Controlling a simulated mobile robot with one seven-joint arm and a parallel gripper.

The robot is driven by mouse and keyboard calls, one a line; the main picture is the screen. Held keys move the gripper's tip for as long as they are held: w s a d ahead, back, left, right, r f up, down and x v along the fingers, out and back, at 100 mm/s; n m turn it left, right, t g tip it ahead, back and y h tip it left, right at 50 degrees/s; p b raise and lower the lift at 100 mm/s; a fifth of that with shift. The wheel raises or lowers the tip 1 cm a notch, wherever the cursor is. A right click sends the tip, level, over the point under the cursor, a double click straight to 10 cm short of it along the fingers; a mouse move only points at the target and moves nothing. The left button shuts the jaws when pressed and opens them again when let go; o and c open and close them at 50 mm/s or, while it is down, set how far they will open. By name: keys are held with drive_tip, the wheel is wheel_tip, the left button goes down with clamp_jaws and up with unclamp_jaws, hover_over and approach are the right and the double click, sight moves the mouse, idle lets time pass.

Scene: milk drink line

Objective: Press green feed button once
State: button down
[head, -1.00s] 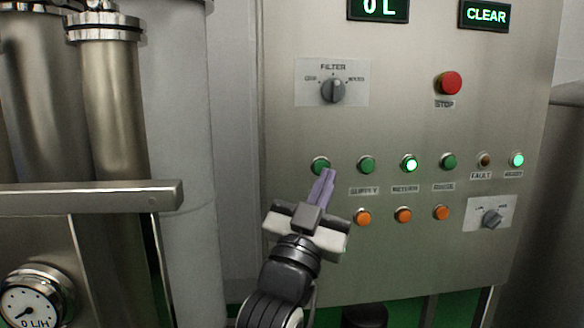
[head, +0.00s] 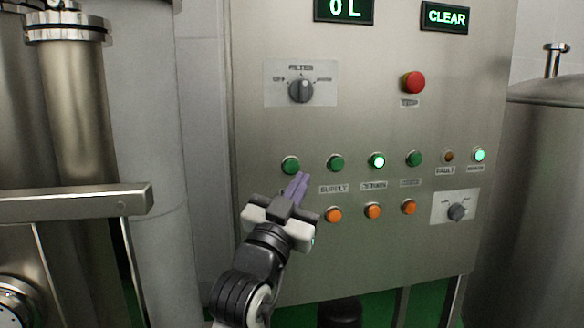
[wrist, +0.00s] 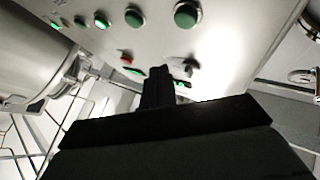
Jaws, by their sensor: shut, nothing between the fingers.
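A row of green buttons runs across the steel panel. The leftmost green button (head: 290,165) is unlit, and the label below it is hidden by my gripper. In the wrist view this looks like the large green button at the right (wrist: 187,15). My gripper (head: 303,176) is shut and empty, with its purple fingers pointing up just below and right of that button. In the wrist view my dark fingers (wrist: 160,72) appear apart from the button. The head view does not show how far the tips are from the panel.
Beside it are a green button over the SUPPLY label (head: 336,163), a lit green button (head: 376,160) and another green one (head: 414,158). Orange buttons (head: 334,215) sit below. A red stop button (head: 413,82) and filter knob (head: 301,90) are higher. A steel rail (head: 75,202) crosses at left.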

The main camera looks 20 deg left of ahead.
drive_tip(key=shift+w+a, duration=0.75)
drive_tip(key=shift+w, duration=0.35)
drive_tip(key=shift+w+a, duration=0.7)
drive_tip(key=shift+w, duration=0.35)
drive_tip(key=shift+b, duration=0.35)
drive_tip(key=shift+w+a, duration=0.2)
drive_tip(key=shift+w, duration=0.2)
drive_tip(key=shift+w+a+b, duration=0.25)
drive_tip(key=shift+w+b, duration=0.05)
drive_tip(key=shift+b, duration=0.05)
idle(0.7)
drive_tip(key=shift+s+d, duration=0.45)
drive_tip(key=shift+s, duration=0.25)
drive_tip(key=s+d, duration=0.1)
drive_tip(key=s, duration=0.1)
drive_tip(key=s+d, duration=0.1)
drive_tip(key=s, duration=0.1)
drive_tip(key=shift+d, duration=0.4)
